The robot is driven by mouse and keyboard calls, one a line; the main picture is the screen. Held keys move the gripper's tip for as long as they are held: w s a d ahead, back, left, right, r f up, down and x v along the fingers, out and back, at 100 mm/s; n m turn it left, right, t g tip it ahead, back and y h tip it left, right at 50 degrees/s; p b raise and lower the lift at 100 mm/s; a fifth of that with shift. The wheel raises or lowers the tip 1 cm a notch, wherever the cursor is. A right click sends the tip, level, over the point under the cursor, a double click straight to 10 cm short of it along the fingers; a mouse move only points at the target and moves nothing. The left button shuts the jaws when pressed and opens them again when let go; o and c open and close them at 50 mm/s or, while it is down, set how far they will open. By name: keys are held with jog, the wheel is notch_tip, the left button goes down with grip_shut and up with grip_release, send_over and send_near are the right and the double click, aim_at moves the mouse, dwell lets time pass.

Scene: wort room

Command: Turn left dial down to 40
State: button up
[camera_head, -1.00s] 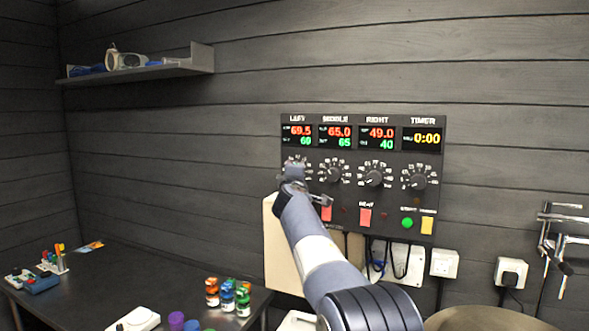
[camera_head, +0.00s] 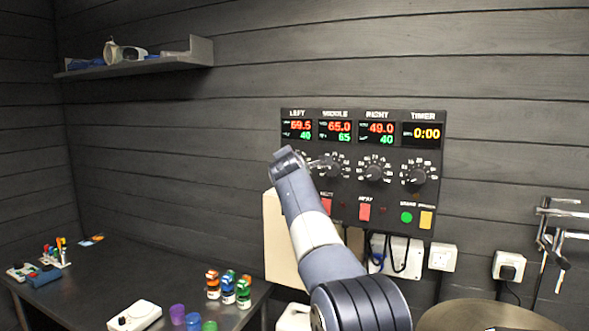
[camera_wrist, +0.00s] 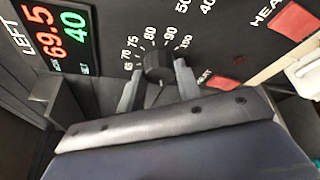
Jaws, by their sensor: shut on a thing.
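The control panel (camera_head: 396,152) hangs on the wall with LEFT, MIDDLE, RIGHT and TIMER columns. The left display (camera_head: 297,130) reads 69.5 in red and 40 in green; it also shows in the wrist view (camera_wrist: 62,40). The left dial (camera_wrist: 157,66) is a black knob between the two fingers of my gripper (camera_wrist: 158,84), which is shut on it. In the head view my arm and gripper (camera_head: 288,160) cover the left dial. The middle dial (camera_head: 331,167) and right dial (camera_head: 374,173) stand to its right.
Red switches (camera_head: 364,211) sit below the dials, one close beside my gripper in the wrist view (camera_wrist: 222,82). Sockets (camera_head: 442,257) and cables are under the panel. A dark table (camera_head: 90,285) with small bottles (camera_head: 228,288) is at the lower left.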

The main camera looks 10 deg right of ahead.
jog(key=shift+r+n+g, duration=0.1)
jog(key=shift+n+g, duration=0.2)
jog(key=shift+n, duration=0.2)
dwell(0.3)
jog(key=o, duration=1)
jog(key=shift+c, duration=0.2)
jog(key=b+v, duration=0.4)
jog(key=v, duration=0.6)
jog(key=shift+s+a+b, duration=0.2)
jog(key=shift+s+b, duration=0.1)
jog(key=shift+b, duration=0.1)
